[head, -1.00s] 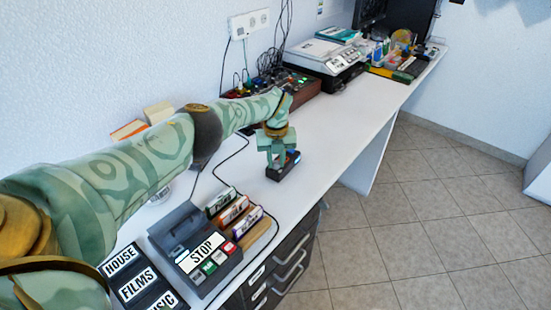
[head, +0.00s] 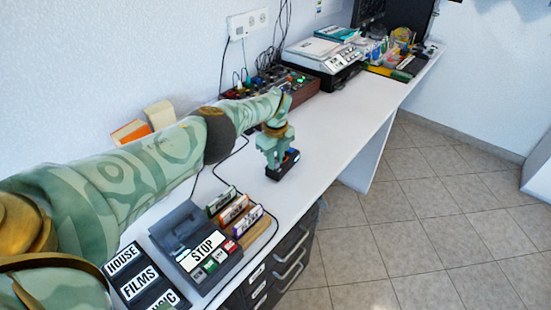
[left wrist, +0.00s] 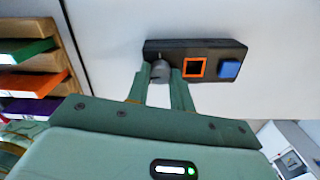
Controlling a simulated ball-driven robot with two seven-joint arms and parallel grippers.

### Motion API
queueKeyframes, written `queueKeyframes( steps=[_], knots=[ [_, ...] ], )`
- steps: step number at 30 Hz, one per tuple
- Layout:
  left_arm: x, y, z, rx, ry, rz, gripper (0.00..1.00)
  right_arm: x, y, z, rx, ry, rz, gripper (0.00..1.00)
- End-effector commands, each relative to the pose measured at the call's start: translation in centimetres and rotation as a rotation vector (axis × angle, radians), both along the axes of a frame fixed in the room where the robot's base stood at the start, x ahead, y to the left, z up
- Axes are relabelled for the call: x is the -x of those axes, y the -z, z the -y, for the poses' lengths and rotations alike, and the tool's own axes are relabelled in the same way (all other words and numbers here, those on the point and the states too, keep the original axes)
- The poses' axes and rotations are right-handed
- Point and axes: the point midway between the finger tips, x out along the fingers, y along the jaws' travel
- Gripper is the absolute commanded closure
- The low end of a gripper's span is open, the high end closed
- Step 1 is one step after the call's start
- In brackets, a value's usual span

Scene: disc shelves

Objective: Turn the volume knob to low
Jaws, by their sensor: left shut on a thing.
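A small dark control box (head: 285,170) lies on the white desk near its front edge. The left wrist view shows the box (left wrist: 215,48) with a grey round knob (left wrist: 161,72) at one end, an orange-framed square (left wrist: 195,67) and a blue button (left wrist: 229,68). My left gripper (head: 276,165) is over the box, and in the left wrist view its fingers (left wrist: 161,80) stand on either side of the knob, shut on it. The knob's setting and any markings are too small to read. My right gripper is not in view.
A dark player with a STOP label (head: 203,248) and a rack of coloured cassettes (head: 238,212) sit nearer on the desk (head: 335,135). A mixer (head: 300,82) with cables and a printer (head: 325,60) stand farther back. The desk right of the box is clear.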

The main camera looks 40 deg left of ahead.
Motion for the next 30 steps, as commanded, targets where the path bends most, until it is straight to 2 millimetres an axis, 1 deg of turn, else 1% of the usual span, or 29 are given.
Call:
queueKeyframes(
  steps=[11,12,14,15,22,24,26,29,30],
  knots=[
    [0.0,0.0,0.0,0.0,-0.004,-0.001,1.0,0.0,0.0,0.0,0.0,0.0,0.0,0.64],
    [0.0,0.0,0.0,0.0,-0.004,-0.001,0.75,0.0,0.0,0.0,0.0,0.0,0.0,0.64],
    [0.0,0.0,0.0,0.0,-0.004,-0.001,0.58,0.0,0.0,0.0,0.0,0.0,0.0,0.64],
    [0.0,0.0,0.0,0.0,-0.004,-0.001,0.55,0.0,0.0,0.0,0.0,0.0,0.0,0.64],
    [0.0,0.0,0.0,0.0,-0.003,0.0,0.55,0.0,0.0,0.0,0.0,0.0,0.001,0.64],
    [0.0,-0.4,0.0,-0.001,-0.003,0.001,0.55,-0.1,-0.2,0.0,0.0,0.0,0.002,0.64],
    [0.0,-1.0,0.0,0.0,-0.003,0.002,0.55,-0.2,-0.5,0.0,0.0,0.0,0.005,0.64],
    [0.0,-3.1,0.0,-0.001,-0.002,0.004,0.55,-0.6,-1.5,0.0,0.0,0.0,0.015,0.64],
    [0.0,-4.1,0.0,-0.001,-0.002,0.005,0.55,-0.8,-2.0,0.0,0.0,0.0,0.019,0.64]
  ],
)
